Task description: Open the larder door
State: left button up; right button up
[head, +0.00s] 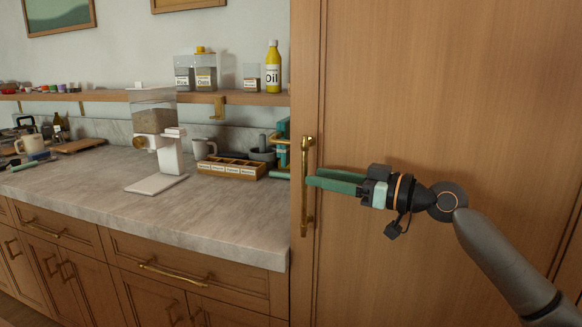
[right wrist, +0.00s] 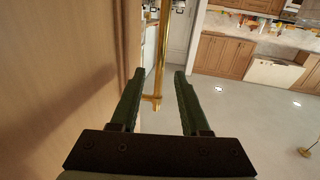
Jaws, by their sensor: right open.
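The larder door (head: 430,90) is a tall wooden panel filling the right of the head view, and it looks closed. Its long vertical brass handle (head: 306,215) is near the door's left edge. My right gripper (head: 312,180) reaches in from the right with green fingers pointing left at the handle. In the right wrist view the fingers (right wrist: 157,75) are open and apart, and the handle (right wrist: 162,50) appears in the gap between them, its lower end showing. I cannot tell exactly how far the fingertips reach past the bar. My left gripper is not in view.
Left of the door is a marble counter (head: 90,205) with a dispenser (head: 152,120), a wooden box (head: 232,168) and a mug (head: 203,147). A shelf (head: 120,96) above holds jars and an oil bottle (head: 273,68). Open floor (right wrist: 245,120) shows in the wrist view.

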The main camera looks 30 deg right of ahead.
aim_at(291, 172)
jog(key=p+x, duration=0.2)
jog(key=x, duration=0.4)
jog(key=shift+w+r, duration=0.15)
jog(key=shift+w+a+p, duration=0.35)
jog(key=shift+w+p, duration=0.05)
jog(key=shift+w, duration=0.05)
jog(key=shift+w+a, duration=0.1)
jog(key=shift+w, duration=0.05)
jog(key=shift+f, duration=0.2)
jog(key=c, duration=0.7)
grip_shut()
